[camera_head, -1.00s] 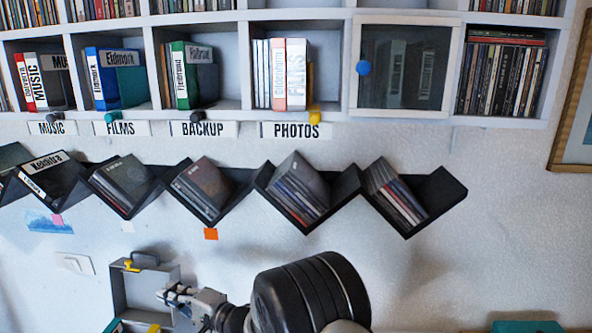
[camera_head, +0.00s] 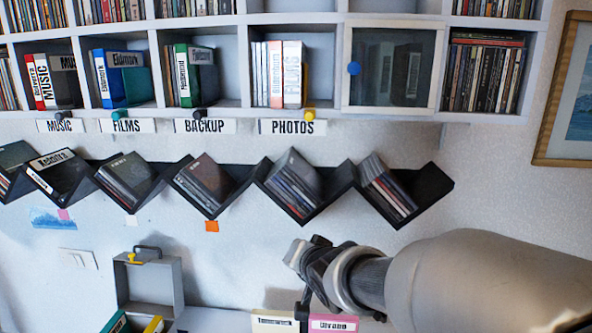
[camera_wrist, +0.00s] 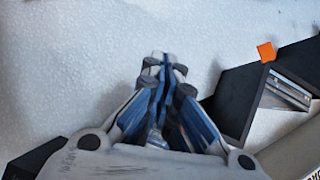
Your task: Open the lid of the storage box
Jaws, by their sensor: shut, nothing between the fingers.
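The grey storage box's lid (camera_head: 150,285) stands raised upright at the lower left of the head view, with a dark handle (camera_head: 147,252) on its top edge and a yellow latch (camera_head: 133,259). The box body below is mostly cut off by the frame's bottom edge. A teal item (camera_head: 116,322) and a yellow item (camera_head: 153,325) show at its opening. My gripper (camera_wrist: 163,60) is shut and empty in the wrist view, before the white wall. In the head view my arm is right of the lid, clear of it; the fingertips cannot be made out there.
A black zigzag shelf (camera_head: 430,190) with discs runs along the wall above. White cubby shelves (camera_head: 390,113) hold discs and binders higher up. A cream-labelled case (camera_head: 275,320) and a pink-labelled case (camera_head: 333,322) lie at the bottom edge. Bare wall lies between lid and arm.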

